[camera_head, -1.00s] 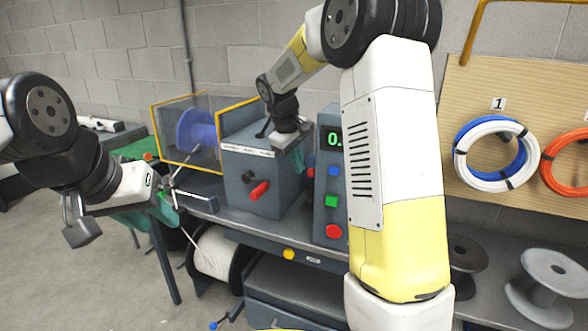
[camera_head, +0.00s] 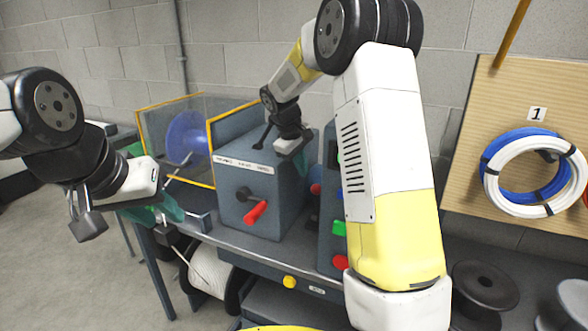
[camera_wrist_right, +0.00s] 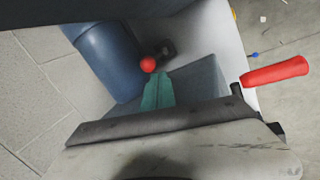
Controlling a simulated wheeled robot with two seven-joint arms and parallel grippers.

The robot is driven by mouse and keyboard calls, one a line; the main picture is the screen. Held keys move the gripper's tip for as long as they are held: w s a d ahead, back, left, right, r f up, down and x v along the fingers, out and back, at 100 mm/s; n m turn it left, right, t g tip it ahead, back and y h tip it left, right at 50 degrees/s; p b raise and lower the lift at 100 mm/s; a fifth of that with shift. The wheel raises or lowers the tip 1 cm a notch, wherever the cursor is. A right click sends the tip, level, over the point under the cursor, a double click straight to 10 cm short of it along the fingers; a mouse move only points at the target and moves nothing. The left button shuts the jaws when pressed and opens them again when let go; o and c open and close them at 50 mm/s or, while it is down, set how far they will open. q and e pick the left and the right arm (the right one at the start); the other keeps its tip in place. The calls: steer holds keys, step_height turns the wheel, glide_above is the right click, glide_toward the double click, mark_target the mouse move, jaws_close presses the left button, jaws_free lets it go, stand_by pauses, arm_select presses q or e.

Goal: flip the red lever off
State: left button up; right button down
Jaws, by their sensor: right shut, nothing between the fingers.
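The red lever (camera_head: 256,212) sticks out from the front face of a blue-grey box (camera_head: 235,190), angled downward from a dark pivot. In the right wrist view the red lever (camera_wrist_right: 275,72) lies to the right, clear of my fingers. My right gripper (camera_head: 299,158) is over the right rear part of the box top, behind the lever and apart from it. Its teal fingertips are closed together in the right wrist view (camera_wrist_right: 158,90). My left gripper (camera_head: 168,210) is left of the box, with teal fingers partly hidden; its opening is unclear.
A black-stemmed lever (camera_head: 263,136) rises at the box top. A control panel with green (camera_head: 339,228) and red (camera_head: 340,262) buttons stands right of the box, partly behind my right arm. A clear-walled guard (camera_head: 150,125) with a blue reel is behind left. A red ball (camera_wrist_right: 148,64) is near my right fingertips.

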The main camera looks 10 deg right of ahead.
mark_target(314, 186)
steer(key=x, duration=0.8)
steer(key=shift+w+d+r, duration=0.15)
steer(key=shift+w+d, duration=0.5)
steer(key=shift+w, duration=0.1)
steer(key=shift+w+d+r, duration=0.15)
steer(key=shift+w+d, duration=0.05)
steer(key=shift+w, duration=0.05)
